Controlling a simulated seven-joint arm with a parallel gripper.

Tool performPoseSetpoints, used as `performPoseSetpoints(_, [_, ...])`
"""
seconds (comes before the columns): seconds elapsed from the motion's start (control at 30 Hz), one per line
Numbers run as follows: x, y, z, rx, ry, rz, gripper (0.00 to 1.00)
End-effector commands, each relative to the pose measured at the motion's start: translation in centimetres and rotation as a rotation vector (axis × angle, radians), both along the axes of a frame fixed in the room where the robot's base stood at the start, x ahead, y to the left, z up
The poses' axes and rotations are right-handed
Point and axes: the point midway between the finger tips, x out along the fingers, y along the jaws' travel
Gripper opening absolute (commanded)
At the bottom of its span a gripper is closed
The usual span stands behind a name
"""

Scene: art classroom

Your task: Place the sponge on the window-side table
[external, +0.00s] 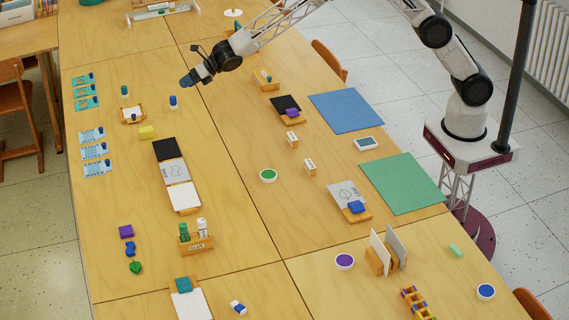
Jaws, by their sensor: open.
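A small yellow block (147,132), possibly the sponge, lies on the wooden table left of centre. A pale green block (455,251), which could also be a sponge, lies at the right near the table edge. I cannot tell which is the sponge. My gripper (190,80) is open, above the upper left part of the table, up and to the right of the yellow block and apart from it. Nothing shows between its fingers. Several joined wooden tabletops (235,200) fill the view; which one is window-side is not clear, though a radiator (549,45) stands at the upper right.
Near the yellow block are a small wooden tray (132,115), a blue-capped bottle (173,102) and a row of dark, grey and white sheets (173,172). Blue (346,111) and green (402,183) mats lie at the right. A dark pole (515,80) stands beside my base.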

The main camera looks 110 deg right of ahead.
Motion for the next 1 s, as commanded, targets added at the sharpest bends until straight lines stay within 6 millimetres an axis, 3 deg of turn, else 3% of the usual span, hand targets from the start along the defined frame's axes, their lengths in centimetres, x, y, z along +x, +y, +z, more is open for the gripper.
performPoseSetpoints(0.3, [4.9, -2.9, -6.7, -0.187, -0.029, 0.154, 0.72])
performPoseSetpoints(0.6, [8.6, -5.4, -13.3, -0.369, -0.064, 0.298, 0.72])
performPoseSetpoints(0.8, [10.3, -6.6, -17.3, -0.476, -0.088, 0.378, 0.72])
performPoseSetpoints(1.0, [11.0, -7.2, -19.4, -0.534, -0.101, 0.42, 0.72])
